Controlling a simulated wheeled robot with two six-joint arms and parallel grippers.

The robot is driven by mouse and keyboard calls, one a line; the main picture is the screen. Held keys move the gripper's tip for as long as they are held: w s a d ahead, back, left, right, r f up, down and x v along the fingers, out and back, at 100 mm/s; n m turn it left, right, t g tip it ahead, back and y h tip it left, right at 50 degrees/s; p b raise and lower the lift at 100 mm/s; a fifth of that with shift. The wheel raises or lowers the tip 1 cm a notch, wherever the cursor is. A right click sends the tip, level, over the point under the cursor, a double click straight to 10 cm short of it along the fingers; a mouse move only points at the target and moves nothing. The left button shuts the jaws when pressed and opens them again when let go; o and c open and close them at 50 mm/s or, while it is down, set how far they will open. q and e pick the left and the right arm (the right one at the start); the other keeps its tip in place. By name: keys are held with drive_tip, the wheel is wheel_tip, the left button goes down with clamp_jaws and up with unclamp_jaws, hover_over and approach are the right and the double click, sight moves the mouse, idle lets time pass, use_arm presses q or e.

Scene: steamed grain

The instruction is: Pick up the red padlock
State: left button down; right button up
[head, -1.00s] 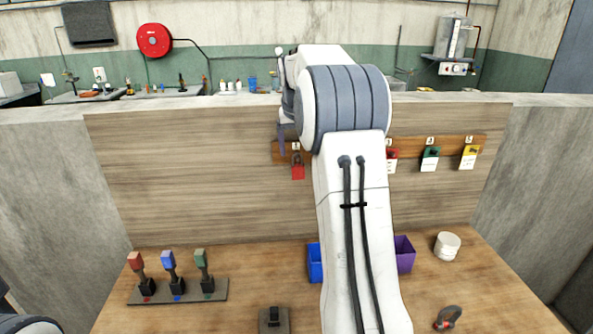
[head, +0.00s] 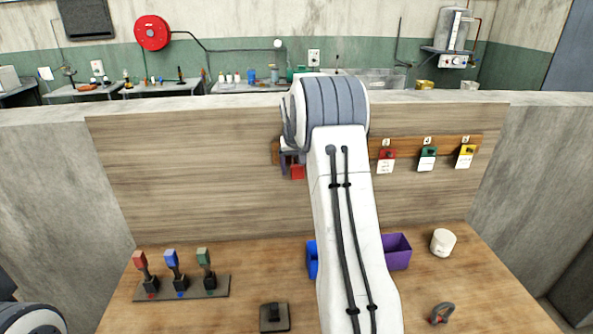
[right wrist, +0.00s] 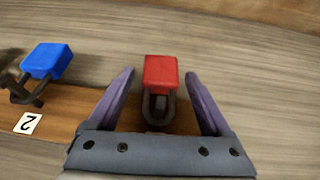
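The red padlock (head: 297,172) hangs at the left end of a wooden rail on the upright board. In the right wrist view the red padlock (right wrist: 161,73) lies between the two purple fingers, its dark shackle toward the gripper's palm. My right gripper (right wrist: 160,85) is open around it, with a visible gap on each side. In the head view my right gripper (head: 288,160) is mostly hidden by my arm and sits at the padlock. My left gripper is not in view; only part of the left arm shows at the lower left.
A blue padlock (right wrist: 47,60) hangs beside the red one, by label 2. Red (head: 387,155), green (head: 428,152) and yellow (head: 467,150) tagged items hang farther right. Below are blue (head: 312,260) and purple (head: 398,252) bins, a white cup (head: 443,242) and a lever stand (head: 180,289).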

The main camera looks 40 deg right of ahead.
clamp_jaws()
drive_tip(key=shift+r, duration=0.2)
